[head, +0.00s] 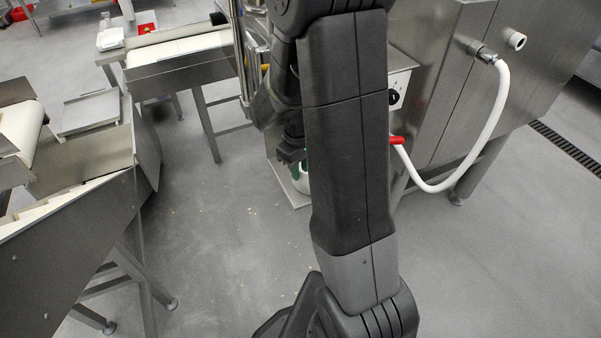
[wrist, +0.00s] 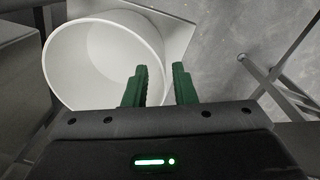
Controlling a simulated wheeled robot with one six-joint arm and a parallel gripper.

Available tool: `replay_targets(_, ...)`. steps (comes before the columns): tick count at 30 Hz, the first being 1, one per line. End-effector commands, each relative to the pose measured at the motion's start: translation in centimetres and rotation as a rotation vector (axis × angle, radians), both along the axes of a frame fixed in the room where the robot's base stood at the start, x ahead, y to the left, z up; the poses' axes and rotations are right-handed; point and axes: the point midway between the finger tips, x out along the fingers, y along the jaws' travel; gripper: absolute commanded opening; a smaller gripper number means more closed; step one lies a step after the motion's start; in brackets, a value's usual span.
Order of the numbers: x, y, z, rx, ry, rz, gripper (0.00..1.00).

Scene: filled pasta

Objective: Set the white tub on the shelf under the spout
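The white tub (wrist: 85,45) fills the left of the wrist view, its open mouth facing the camera, and looks empty. It sits over a flat metal shelf (wrist: 178,28). My gripper (wrist: 160,75) has two green fingers that stand apart, one over the tub's mouth and one outside its rim. The rim lies between them with a visible gap, so they do not look closed on it. In the head view only a bit of the tub (head: 302,184) shows beside my arm, on the shelf plate (head: 291,187). The spout cannot be made out.
Conveyors (head: 180,47) and a steel chute (head: 70,235) stand to the left.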

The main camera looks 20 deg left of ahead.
Motion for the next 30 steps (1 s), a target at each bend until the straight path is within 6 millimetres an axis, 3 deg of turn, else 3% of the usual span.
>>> replay_targets(1, 0.0, 0.1, 1.6, 0.005, -0.004, 0.0, 0.24)
replay_targets(6, -0.1, 0.2, 5.2, 0.005, -0.004, 0.0, 0.24)
replay_targets(12, -0.3, 0.1, 8.0, 0.002, -0.001, 0.0, 0.24)
replay_targets(30, -0.4, 0.1, 8.8, -0.001, 0.0, 0.0, 0.24)
